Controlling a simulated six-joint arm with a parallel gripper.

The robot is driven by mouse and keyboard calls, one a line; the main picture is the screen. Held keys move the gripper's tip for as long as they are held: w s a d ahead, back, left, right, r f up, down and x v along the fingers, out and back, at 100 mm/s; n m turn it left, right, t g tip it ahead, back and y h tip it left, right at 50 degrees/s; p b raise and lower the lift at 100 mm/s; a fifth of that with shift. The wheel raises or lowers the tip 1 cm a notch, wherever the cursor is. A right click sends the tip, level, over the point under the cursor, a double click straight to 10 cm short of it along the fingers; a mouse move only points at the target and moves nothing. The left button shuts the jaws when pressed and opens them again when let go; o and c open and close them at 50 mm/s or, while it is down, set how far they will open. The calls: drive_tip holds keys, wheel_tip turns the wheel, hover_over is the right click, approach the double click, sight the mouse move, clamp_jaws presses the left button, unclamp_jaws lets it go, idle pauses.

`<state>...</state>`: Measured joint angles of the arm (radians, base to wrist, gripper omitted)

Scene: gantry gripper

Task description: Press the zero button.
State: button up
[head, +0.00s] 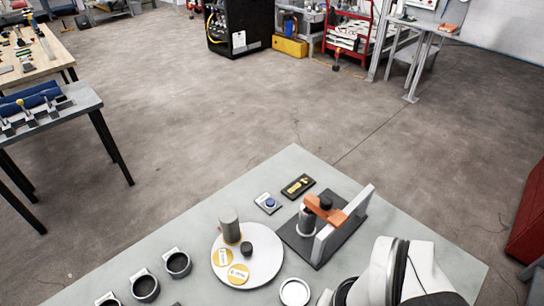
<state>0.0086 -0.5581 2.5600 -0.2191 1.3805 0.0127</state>
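A small light-grey plate with a round blue button (271,202) lies on the grey table (190,232), near its far edge. It is likely the zero button, but its label is too small to read. Just right of it is a flat black box with a yellow display or label (298,185). Nothing touches the blue button. My white arm shows at the lower right of the head view, but my gripper's fingers are not in view.
Right of the button stands a dark-based fixture (305,246) with an orange arm (325,209) and an upright grey plate. A white round tray (265,275) holds a grey cylinder (230,225), a dark knob and yellow labelled discs. Several dark cups (178,264) stand at left.

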clamp_jaws()
idle(1.4)
